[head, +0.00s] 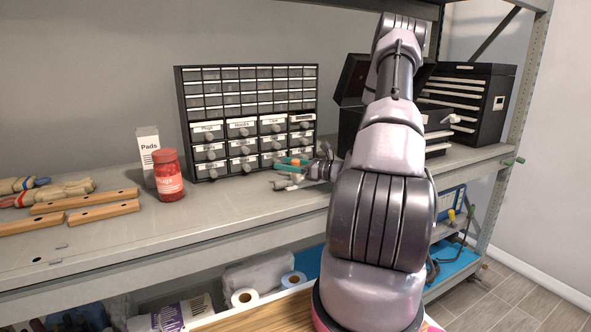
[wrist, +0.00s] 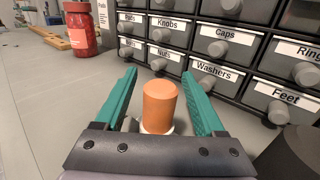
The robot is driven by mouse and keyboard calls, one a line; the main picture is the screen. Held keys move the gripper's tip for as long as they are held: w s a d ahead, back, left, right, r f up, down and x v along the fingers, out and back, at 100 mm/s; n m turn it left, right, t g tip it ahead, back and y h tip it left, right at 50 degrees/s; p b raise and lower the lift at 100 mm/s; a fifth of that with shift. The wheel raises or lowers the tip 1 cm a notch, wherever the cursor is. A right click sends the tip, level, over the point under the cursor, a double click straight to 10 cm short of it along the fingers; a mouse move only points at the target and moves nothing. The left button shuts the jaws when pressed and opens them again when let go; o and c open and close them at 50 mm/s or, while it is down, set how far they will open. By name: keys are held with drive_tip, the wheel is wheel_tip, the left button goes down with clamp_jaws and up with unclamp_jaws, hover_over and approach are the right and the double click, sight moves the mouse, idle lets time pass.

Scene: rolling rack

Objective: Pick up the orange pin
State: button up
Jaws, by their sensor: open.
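The orange pin (wrist: 160,106) stands upright in the wrist view, a short orange cylinder with a pale part at its base. My gripper (wrist: 160,85) is open, with one teal finger on each side of the pin and a visible gap to each finger. In the head view, my gripper (head: 293,163) is low over the shelf in front of the drawer cabinet. A small orange patch of the pin (head: 296,163) shows between the fingers there. The pin's foot is partly hidden by the gripper body in the wrist view.
A labelled small-drawer cabinet (head: 247,112) stands just behind the pin. A red jar (head: 169,176) and a Pads box (head: 147,157) stand to the left, with wooden bars (head: 103,210) farther left. A black toolbox (head: 465,100) is at right. The shelf's front strip (head: 220,207) is clear.

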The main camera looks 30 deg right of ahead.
drive_tip(key=shift+a, duration=0.1)
clamp_jaws()
drive_tip(key=shift+r, duration=0.1)
wheel_tip(320, 180, up, 10)
idle(0.6)
idle(0.6)
